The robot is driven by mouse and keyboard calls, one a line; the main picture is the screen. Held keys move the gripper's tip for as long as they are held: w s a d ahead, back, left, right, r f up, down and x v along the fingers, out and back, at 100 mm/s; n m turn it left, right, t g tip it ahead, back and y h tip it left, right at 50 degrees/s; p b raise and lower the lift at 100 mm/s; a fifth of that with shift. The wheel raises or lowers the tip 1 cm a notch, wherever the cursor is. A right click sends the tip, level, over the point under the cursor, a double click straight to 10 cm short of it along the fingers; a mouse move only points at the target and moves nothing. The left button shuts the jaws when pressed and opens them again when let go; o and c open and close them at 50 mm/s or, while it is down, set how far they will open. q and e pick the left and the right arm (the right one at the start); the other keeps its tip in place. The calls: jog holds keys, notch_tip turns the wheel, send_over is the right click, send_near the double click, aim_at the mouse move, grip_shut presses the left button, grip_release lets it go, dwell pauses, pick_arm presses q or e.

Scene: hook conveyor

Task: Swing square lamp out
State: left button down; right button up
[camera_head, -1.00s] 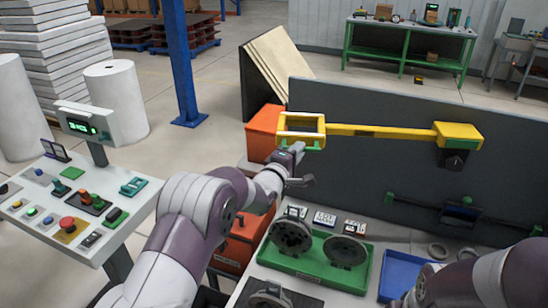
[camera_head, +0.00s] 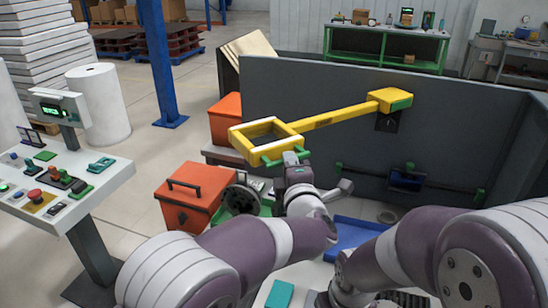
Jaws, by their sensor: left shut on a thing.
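The square lamp (camera_head: 293,130) is a yellow square frame on a long yellow arm (camera_head: 335,116). The arm runs from a yellow and green mount (camera_head: 390,100) on top of the grey panel. The frame hangs out on the near side of the panel, at the left end of its arm, with a green handle bar (camera_head: 270,161) on its near edge. My left gripper (camera_head: 291,158) is shut on the green handle from below; its fingertips are small in view. My right forearm shows at the lower right, but I cannot see its gripper.
The grey panel (camera_head: 320,170) stands behind the lamp. An orange toolbox (camera_head: 190,195) and a control console (camera_head: 65,185) are to the left. A blue tray (camera_head: 350,236) and a partly hidden green tray (camera_head: 265,211) lie below. A blue post (camera_head: 157,60) stands behind.

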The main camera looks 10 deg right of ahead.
pick_arm(q)
jog(key=shift+d+f, duration=0.1)
jog(key=shift+d, duration=0.05)
pick_arm(e)
jog(key=shift+w+a, duration=0.15)
jog(key=shift+w, duration=0.1)
pick_arm(q)
jog(key=shift+s, duration=0.1)
